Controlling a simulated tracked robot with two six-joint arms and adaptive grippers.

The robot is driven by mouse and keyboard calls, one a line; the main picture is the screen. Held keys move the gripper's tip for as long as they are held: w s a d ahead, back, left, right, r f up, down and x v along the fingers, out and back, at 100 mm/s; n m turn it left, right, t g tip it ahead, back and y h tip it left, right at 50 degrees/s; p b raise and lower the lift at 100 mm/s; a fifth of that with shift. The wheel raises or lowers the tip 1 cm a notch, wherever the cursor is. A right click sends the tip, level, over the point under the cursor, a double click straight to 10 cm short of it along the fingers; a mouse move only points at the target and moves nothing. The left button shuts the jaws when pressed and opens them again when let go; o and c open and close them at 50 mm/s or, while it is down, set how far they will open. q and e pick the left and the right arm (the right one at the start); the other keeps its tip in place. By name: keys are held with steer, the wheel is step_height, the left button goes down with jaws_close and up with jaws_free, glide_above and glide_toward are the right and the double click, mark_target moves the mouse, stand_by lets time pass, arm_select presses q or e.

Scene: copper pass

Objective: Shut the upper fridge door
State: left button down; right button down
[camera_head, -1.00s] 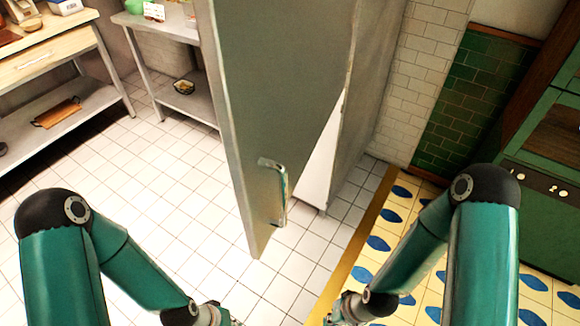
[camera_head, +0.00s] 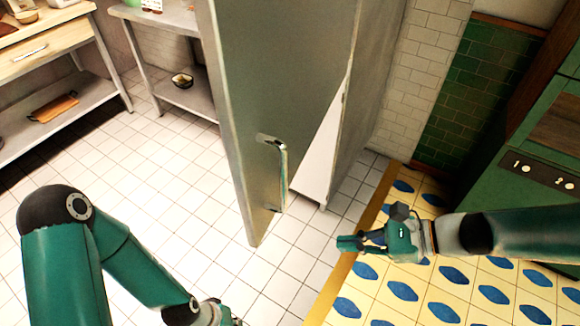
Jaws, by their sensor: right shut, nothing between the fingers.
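The upper fridge door (camera_head: 275,90) is a tall grey metal panel in the middle of the head view. It stands open, swung out towards me, with a gap showing the white inside (camera_head: 322,150) between it and the fridge body (camera_head: 362,100). A vertical metal handle (camera_head: 282,178) is on the door's lower part. My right gripper (camera_head: 348,243) is shut and empty, to the right of the door's lower corner and apart from it, pointing left. My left gripper (camera_head: 222,315) is at the bottom edge, mostly cut off, so its fingers cannot be judged.
A metal table (camera_head: 180,95) with a bowl on its lower shelf stands behind the door to the left. A wooden-topped bench (camera_head: 50,60) is at far left. A green cabinet (camera_head: 530,170) is at the right. The tiled floor around the door is clear.

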step_height(320, 180, up, 15)
steer(key=w+d+m+t+y, duration=0.2)
steer(key=m+t+y, duration=0.1)
steer(key=t+y, duration=0.15)
steer(key=p+x, duration=0.1)
steer(key=x, duration=1.3)
steer(key=shift+w, duration=0.15)
steer(key=shift+a+f+h, duration=0.1)
steer(key=shift+a+h, duration=0.05)
steer(key=shift+h, duration=0.1)
